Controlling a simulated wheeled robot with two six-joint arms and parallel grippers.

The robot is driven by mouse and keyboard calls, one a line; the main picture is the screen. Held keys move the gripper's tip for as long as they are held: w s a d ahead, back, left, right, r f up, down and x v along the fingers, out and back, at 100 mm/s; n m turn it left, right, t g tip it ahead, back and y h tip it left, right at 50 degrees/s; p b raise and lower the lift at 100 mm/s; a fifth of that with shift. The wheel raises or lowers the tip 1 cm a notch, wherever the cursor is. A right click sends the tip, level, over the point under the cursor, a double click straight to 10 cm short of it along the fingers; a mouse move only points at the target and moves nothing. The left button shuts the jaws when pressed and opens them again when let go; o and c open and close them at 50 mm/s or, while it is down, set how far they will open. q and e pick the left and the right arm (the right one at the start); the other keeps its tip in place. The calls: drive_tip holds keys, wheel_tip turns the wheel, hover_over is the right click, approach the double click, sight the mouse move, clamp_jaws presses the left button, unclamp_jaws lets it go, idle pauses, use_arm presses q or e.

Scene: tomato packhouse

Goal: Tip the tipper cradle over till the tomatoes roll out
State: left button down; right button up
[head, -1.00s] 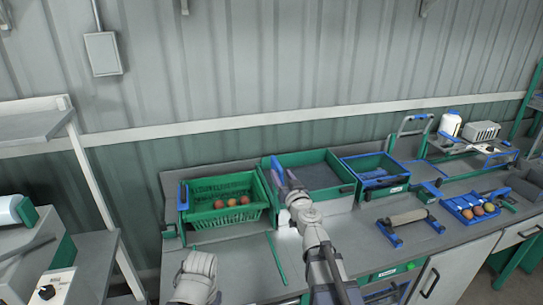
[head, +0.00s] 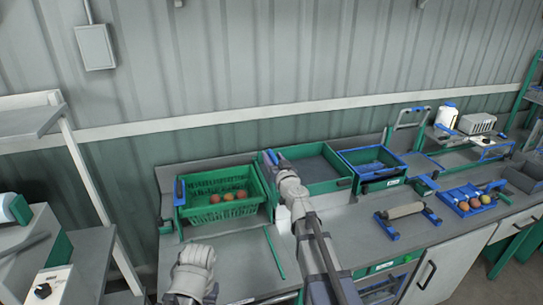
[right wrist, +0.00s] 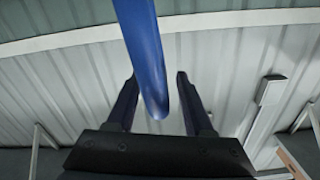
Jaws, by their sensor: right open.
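The tipper cradle (head: 203,212) is a green slatted crate at the left of the bench in the head view, standing level. Several red-orange tomatoes (head: 228,196) lie inside it. A blue upright part (head: 180,192) shows at its left side. My right gripper (head: 271,158) is just past the cradle's right rear corner. In the right wrist view a blue bar (right wrist: 146,50) reaches down between the open fingers (right wrist: 155,80), with gaps on both sides. Where the bar joins the cradle is hidden. My left gripper is not visible; only a pale part of my left arm shows.
A green-edged grey tray (head: 322,172) stands right of the cradle, with a blue-rimmed bin (head: 372,165) beyond it. A roller on blue stands (head: 404,211) and a blue tray (head: 451,198) with round fruit lie farther right. A green strip (head: 274,252) lies on the bench in front.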

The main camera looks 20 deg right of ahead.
drive_tip(key=shift+w, duration=0.95)
clamp_jaws()
idle(0.7)
